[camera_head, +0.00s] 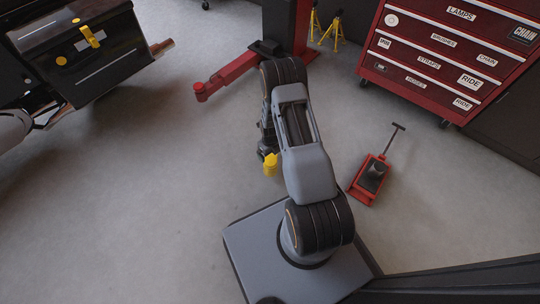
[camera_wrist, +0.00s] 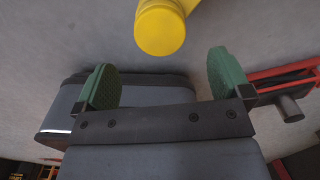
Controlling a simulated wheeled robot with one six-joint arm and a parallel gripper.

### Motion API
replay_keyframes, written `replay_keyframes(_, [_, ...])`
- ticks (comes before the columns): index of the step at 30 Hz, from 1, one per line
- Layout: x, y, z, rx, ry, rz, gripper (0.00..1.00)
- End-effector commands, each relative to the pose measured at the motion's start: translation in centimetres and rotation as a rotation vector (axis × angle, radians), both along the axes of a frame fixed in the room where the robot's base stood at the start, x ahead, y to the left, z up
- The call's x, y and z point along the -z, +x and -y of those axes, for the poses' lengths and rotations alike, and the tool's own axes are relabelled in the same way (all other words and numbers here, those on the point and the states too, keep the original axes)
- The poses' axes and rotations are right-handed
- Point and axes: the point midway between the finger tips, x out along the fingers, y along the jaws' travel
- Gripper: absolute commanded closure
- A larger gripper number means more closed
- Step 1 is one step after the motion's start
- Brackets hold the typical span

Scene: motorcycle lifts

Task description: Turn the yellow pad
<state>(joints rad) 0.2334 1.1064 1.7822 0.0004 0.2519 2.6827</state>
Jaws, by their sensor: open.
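The yellow pad (camera_wrist: 160,28) shows at the top middle of the wrist view as a round-ended yellow piece, with more yellow running off the top edge. In the head view a small ridged yellow piece (camera_head: 270,164) shows just left of my forearm; it looks like the same thing. My gripper (camera_wrist: 160,76) has two green-faced fingers spread wide, with nothing between them. The pad lies beyond the fingertips, roughly centred on the gap and apart from both fingers. In the head view my arm hides most of the gripper.
A red floor jack (camera_head: 371,180) stands right of my arm. A red lift leg (camera_head: 230,75) reaches along the floor beyond it. A red tool cabinet (camera_head: 440,60), yellow stands (camera_head: 332,30) and a black case with a yellow latch (camera_head: 85,45) stand around. Floor at left is clear.

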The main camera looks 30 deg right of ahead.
Motion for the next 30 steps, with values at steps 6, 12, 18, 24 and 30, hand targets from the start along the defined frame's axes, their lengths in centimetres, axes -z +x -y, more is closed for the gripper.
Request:
replay_keyframes(6, [-4.7, 0.0, 0.0, 0.000, -0.001, 0.001, 0.04])
replay_keyframes(12, [-6.9, 0.0, 0.0, 0.000, 0.000, 0.000, 0.04])
replay_keyframes(18, [-7.7, -0.1, 0.0, 0.000, 0.000, -0.001, 0.04])
replay_keyframes(24, [-7.7, -0.1, 0.0, 0.000, 0.000, -0.001, 0.04])
replay_keyframes(30, [-7.7, -0.1, 0.0, 0.000, 0.000, -0.001, 0.04])
